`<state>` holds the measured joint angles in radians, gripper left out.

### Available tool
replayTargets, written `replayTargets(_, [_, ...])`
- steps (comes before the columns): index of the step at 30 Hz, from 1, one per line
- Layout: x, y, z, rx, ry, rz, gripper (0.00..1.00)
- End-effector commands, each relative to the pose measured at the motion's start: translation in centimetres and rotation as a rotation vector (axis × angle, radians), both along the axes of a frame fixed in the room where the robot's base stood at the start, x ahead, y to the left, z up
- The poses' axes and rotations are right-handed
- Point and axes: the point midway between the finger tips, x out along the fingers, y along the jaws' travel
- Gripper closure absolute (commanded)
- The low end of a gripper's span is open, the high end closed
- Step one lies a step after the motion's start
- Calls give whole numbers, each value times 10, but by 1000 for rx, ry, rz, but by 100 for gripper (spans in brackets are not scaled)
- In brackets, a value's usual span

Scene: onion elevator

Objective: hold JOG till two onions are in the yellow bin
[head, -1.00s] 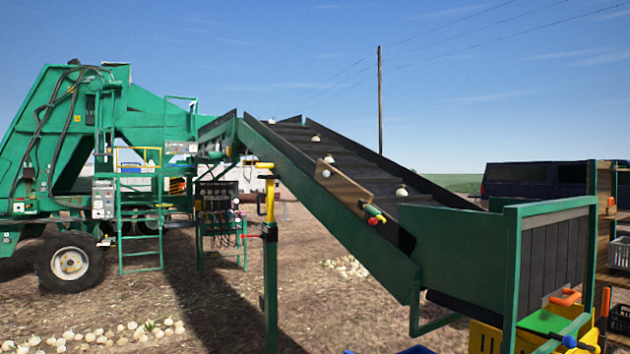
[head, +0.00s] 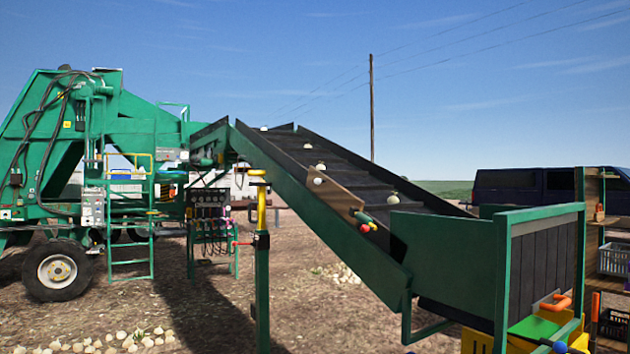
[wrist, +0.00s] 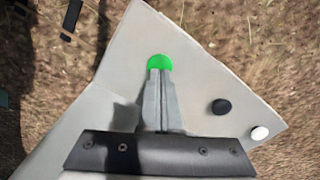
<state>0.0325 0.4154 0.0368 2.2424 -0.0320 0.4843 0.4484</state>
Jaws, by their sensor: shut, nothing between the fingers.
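Several pale onions lie on the dark sloping belt (head: 352,170); one of them (head: 393,199) is lowest, on the right side. Another onion (head: 318,181) is by a wooden board (head: 335,193) on the belt. The yellow bin (head: 477,341) shows only partly, low at the belt's lower end, behind green posts; its inside is hidden. In the wrist view, my gripper (wrist: 160,72) is shut and empty, its tips at a bright green button (wrist: 160,62) on a grey panel. I cannot tell whether the button is pressed or which label it bears. My gripper is outside the head view.
A black knob (wrist: 221,107) and a white knob (wrist: 260,132) are on the panel, right of the fingers. A green post with a yellow top (head: 262,205) stands left of the belt. A shelf with crates (head: 613,259) is at the right edge.

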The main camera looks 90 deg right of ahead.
Motion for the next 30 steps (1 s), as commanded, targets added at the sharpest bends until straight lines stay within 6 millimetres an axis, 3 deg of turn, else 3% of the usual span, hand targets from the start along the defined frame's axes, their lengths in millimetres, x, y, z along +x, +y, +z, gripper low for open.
replayTargets(13, [0,0,-1,0,0,0,100])
replayTargets(30, [0,0,-18,0,0,0,100])
